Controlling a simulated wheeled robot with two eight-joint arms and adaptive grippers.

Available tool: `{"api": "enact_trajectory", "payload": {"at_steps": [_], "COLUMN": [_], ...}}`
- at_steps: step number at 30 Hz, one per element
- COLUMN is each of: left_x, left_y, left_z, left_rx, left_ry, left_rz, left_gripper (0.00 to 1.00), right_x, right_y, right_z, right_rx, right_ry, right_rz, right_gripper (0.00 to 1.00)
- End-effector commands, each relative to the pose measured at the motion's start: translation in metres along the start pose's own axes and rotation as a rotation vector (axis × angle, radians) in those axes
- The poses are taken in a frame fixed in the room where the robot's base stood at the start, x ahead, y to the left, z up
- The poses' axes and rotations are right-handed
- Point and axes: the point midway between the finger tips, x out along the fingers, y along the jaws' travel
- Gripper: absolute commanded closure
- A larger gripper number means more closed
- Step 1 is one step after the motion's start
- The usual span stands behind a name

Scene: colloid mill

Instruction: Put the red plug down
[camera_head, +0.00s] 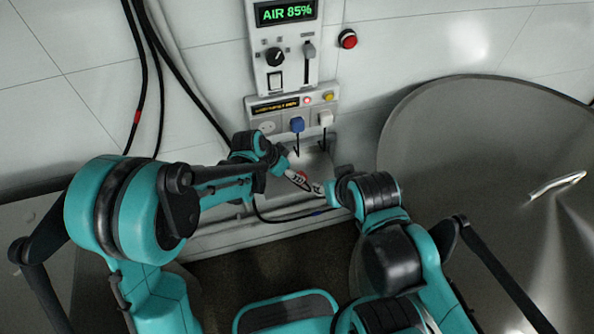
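A small red patch (302,175), likely the red plug, shows between my two grippers, low in front of the wall below the socket panel. Most of it is hidden by the fingers. My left gripper (297,179) reaches in from the left and is right at the red patch. My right gripper (317,187) comes from the right, with its tip close beside the left one. The fingers overlap and are too small to tell whether either is shut on the plug. The socket panel (290,105) holds a blue plug (297,124) and a white plug (325,118); its left socket (267,127) is empty.
Above the sockets is a control box (283,50) reading "AIR 85%", with a red button (348,39) to its right. A large round metal lid or vessel (470,150) fills the right side. Black cables (145,70) hang on the left wall.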

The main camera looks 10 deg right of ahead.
Motion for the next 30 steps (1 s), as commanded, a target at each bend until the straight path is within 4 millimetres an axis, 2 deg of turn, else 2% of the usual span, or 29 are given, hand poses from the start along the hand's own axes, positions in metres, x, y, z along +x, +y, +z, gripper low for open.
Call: {"api": "enact_trajectory", "payload": {"at_steps": [1, 7, 12, 20, 23, 26, 30], "left_x": [-0.016, -0.05, -0.062, -0.07, -0.092, -0.133, -0.195], "left_y": [0.0, 0.0, 0.0, -0.002, -0.007, -0.013, -0.016], "left_z": [-0.001, -0.001, -0.001, 0.002, 0.011, 0.03, 0.07], "left_rx": [-0.003, -0.002, -0.001, -0.015, -0.075, -0.19, -0.392], "left_ry": [0.0, 0.001, 0.001, 0.0, -0.004, -0.007, -0.002], "left_rz": [-0.001, 0.0, 0.0, -0.009, -0.045, -0.113, -0.236], "left_gripper": [0.44, 0.44, 0.44, 0.44, 0.44, 0.44, 0.44], "right_x": [-0.006, -0.015, -0.017, -0.017, -0.017, -0.017, -0.017], "right_y": [0.0, 0.0, 0.0, 0.0, 0.0, 0.0, 0.0], "right_z": [-0.004, -0.011, -0.012, -0.012, -0.012, -0.012, -0.012], "right_rx": [0.0, 0.0, 0.0, 0.0, 0.0, 0.0, 0.0], "right_ry": [0.0, 0.0, 0.0, 0.0, 0.0, 0.0, 0.0], "right_rz": [0.0, 0.0, 0.0, 0.0, 0.0, 0.0, 0.0], "right_gripper": [0.6, 0.6, 0.6, 0.6, 0.6, 0.6, 0.6]}}
